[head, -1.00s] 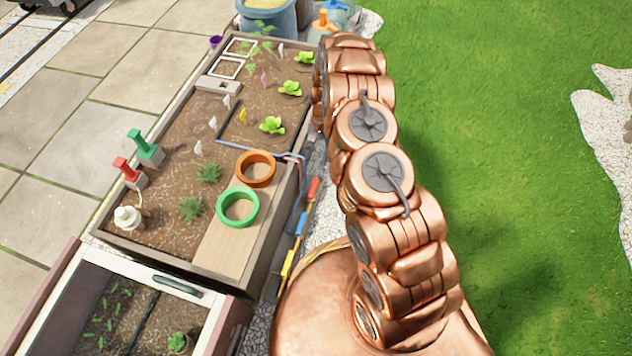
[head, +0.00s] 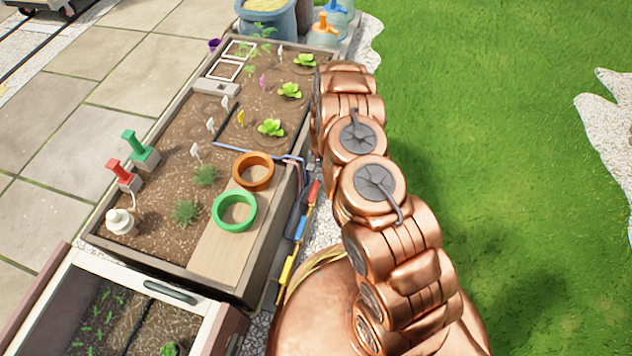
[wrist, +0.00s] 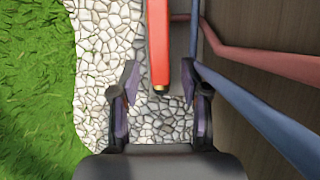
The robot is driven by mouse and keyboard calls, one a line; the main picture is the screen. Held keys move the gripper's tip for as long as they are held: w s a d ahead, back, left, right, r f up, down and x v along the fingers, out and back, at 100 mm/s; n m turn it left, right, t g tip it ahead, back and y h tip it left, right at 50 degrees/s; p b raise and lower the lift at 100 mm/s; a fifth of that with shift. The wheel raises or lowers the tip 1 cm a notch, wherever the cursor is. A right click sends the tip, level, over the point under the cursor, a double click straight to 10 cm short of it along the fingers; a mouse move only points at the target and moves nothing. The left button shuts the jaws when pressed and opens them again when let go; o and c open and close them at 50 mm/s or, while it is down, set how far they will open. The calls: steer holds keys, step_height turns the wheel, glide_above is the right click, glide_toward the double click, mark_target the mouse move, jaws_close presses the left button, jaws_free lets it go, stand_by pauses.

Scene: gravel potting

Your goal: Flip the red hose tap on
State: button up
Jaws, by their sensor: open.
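The red hose tap's lever (wrist: 158,45) is a long red bar with a brass-coloured tip, seen from above in the wrist view. In the head view the red lever (head: 314,190) shows beside the planter's right side, above a blue and a yellow one. My gripper (wrist: 160,95) is open, with one finger on each side of the lever's tip end. The tip lies between the fingers in the picture, with gaps on both sides. I cannot tell its height relative to them. In the head view my arm hides the gripper.
The wooden planter (head: 262,262) is close beside the tap. A red hose (wrist: 260,60) and a blue hose (wrist: 255,115) run along its wall. White gravel (wrist: 110,45) and grass (wrist: 35,90) lie on the other side. Orange and green rings (head: 235,228) stand on the planter's board.

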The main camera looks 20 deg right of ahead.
jaws_close()
stand_by(0.4)
